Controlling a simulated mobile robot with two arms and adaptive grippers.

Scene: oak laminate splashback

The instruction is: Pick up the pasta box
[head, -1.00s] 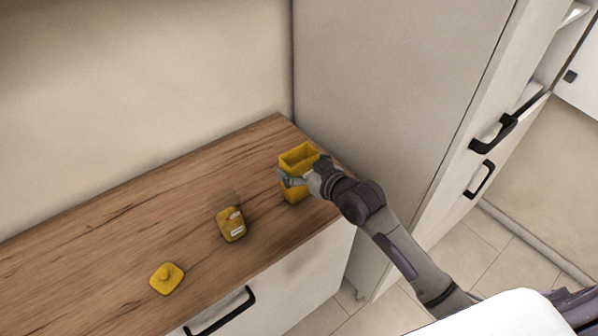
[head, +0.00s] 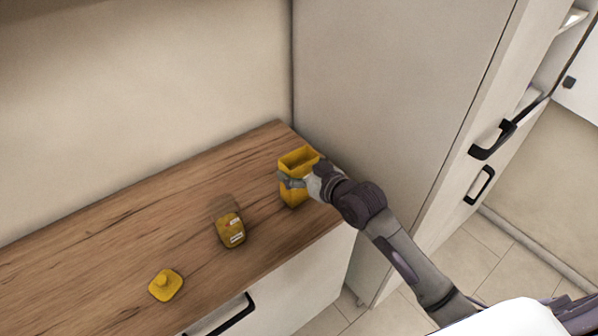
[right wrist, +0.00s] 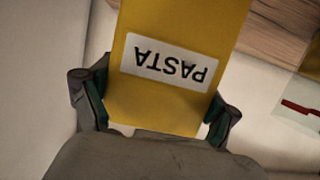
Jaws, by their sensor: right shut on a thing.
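The pasta box is a tall yellow open-topped container (head: 298,158) near the back right corner of the wooden counter. In the right wrist view its yellow face (right wrist: 178,105) carries a white label reading PASTA, upside down. My right gripper (head: 291,183) is shut on the box, with one finger on each side in the right wrist view (right wrist: 158,115). The box looks upright. I cannot tell whether its base touches the counter. My left gripper is not in view.
A small yellow container with a label (head: 231,231) stands left of the box on the counter (head: 130,237). A yellow lid with a knob (head: 165,284) lies further left. A tall cabinet (head: 390,100) rises close on the right.

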